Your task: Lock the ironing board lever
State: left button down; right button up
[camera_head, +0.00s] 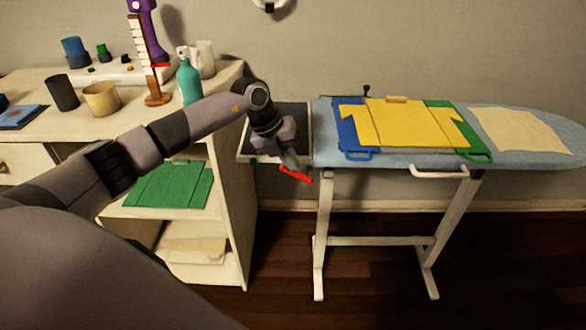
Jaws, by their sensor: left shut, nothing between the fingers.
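The ironing board (405,161) stands on white legs at the right, its pointed end to the right. A red lever (297,175) shows just below the board's left end, near the small dark tray there. My left gripper (290,162) points down at the lever's left end. Its fingers are shut and seem empty. They overlap the lever's end in the picture; whether they touch it I cannot tell. A white bar handle (438,172) is under the board's front edge. My right gripper does not show.
A yellow shirt (400,122) on a blue and green folding board and a cream cloth (520,130) lie on the ironing board. A shelf unit (228,200) with cups and a teal spray bottle (188,82) stands left, close under my arm.

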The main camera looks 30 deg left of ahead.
aim_at(279, 166)
pick_arm(q)
jog(key=shift+s+a+f+t+h+b, duration=0.3)
jog(key=shift+a+f+h+b, duration=0.1)
jog(key=shift+f, duration=0.2)
jog(key=shift+s+a+f+t+h+b, duration=0.1)
jog(key=shift+a+f+t+h+b, duration=0.2)
jog(key=shift+h+b, duration=0.3)
jog(key=shift+s+a+f+t+h+b, duration=0.1)
jog(key=shift+a+f+t+h+b, duration=0.1)
jog(key=shift+f+t+h+b, duration=0.25)
jog(key=shift+s+a+f+t+h+b, duration=0.15)
jog(key=shift+a+f+t+h+b, duration=0.25)
jog(key=shift+h+b, duration=0.45)
jog(key=shift+f, duration=0.1)
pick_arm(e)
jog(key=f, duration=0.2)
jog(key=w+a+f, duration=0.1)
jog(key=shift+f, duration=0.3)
pick_arm(q)
jog(key=shift+s+f, duration=0.15)
jog(key=shift+f, duration=0.1)
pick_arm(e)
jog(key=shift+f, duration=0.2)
